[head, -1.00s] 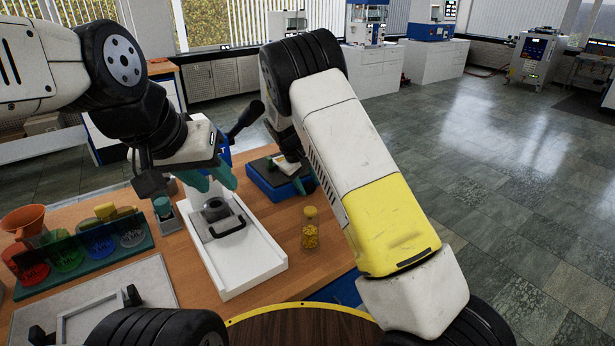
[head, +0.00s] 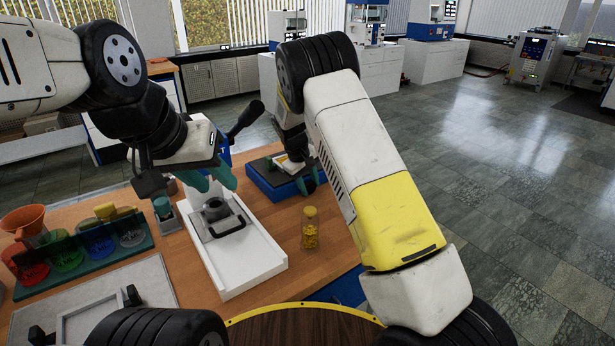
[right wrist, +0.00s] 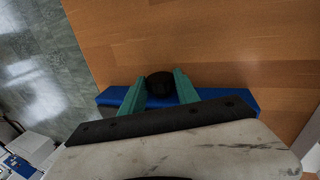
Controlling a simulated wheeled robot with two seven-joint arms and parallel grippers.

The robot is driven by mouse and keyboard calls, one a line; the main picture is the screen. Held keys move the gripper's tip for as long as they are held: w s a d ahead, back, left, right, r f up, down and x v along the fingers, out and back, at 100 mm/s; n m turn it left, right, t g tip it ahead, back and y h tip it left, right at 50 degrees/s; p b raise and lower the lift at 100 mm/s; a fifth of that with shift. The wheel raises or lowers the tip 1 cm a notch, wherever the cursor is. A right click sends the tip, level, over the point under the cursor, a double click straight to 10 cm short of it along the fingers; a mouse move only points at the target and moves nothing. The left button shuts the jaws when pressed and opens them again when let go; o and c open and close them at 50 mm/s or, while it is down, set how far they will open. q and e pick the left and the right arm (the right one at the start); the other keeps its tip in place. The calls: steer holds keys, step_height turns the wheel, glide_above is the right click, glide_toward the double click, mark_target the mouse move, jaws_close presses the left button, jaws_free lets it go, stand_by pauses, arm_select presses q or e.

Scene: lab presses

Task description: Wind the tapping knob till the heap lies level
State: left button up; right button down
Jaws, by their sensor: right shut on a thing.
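The tapping knob (right wrist: 160,85) is a black round knob on the side of a blue-based device (head: 262,184) with a dark top, on the wooden table. My right gripper (right wrist: 159,92) has its teal fingers on either side of the knob, shut on it. In the head view my right gripper (head: 308,180) is at the device's right side, partly hidden by my arm. I cannot make out the heap.
A jar of yellow grains (head: 310,230) stands right of the white tray. A green rack (head: 85,260) with coloured cups and an orange funnel (head: 25,222) are at the left. A black lever handle (head: 245,118) rises behind my left gripper. Bare table lies around the jar.

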steer(key=shift+w+d+g+y, duration=0.15)
steer(key=shift+g+y, duration=0.25)
steer(key=shift+y, duration=0.2)
steer(key=shift+w+d+g+y, duration=0.1)
steer(key=shift+g+y, duration=0.3)
steer(key=shift+y, duration=0.2)
steer(key=shift+g+y, duration=1)
steer(key=shift+y, duration=0.4)
steer(key=c, duration=1.2)
jaws_free()
steer(key=shift+d, duration=0.1)
